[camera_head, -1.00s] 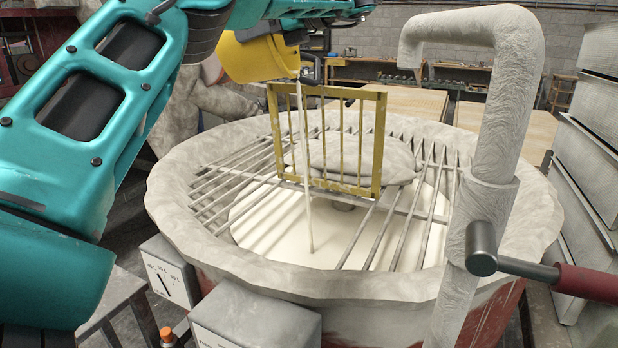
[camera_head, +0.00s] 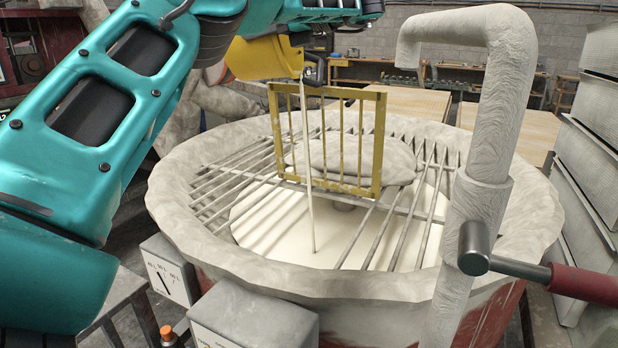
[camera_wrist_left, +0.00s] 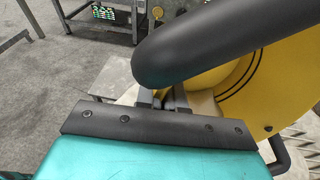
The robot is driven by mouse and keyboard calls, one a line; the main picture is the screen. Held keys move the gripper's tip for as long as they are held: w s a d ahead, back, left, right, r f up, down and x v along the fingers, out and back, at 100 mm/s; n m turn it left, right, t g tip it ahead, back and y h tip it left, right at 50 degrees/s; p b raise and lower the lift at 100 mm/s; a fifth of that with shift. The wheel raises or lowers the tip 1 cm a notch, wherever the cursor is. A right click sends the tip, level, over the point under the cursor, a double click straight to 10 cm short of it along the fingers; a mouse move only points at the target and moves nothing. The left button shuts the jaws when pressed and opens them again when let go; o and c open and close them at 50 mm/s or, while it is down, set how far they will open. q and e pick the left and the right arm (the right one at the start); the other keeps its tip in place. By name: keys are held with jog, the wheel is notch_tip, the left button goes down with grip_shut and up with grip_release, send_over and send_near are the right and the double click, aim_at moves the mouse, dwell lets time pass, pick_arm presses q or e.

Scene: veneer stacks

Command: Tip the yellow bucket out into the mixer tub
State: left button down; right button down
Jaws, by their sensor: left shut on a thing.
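The yellow bucket (camera_head: 262,60) is tilted high over the back left of the mixer tub (camera_head: 172,190). A thin pale stream (camera_head: 309,170) falls from its lip through the bars into the white liquid (camera_head: 270,225) in the tub. My left arm comes in from the left above the bucket. In the left wrist view the left gripper (camera_wrist_left: 163,98) is shut at the thick dark handle (camera_wrist_left: 210,38), with the yellow bucket wall (camera_wrist_left: 285,70) behind it. The fingertips are partly hidden, and the inside of the bucket is not visible. My right gripper is out of view.
A metal bar grid (camera_head: 235,185) covers part of the tub, with an upright yellow grate (camera_head: 380,145) on it. A thick plastered pipe (camera_head: 500,120) rises at the tub's front right. A grey box (camera_head: 255,320) stands at the front.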

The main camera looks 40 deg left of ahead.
pick_arm(q)
jog(key=shift+w+d+r+y, duration=0.2)
jog(key=shift+d+y, duration=0.1)
jog(key=shift+d, duration=0.2)
dwell(0.3)
jog(key=shift+w+d+r+g+y, duration=0.2)
jog(key=shift+d+r+g+y, duration=0.1)
jog(key=shift+d+y, duration=0.15)
dwell(0.8)
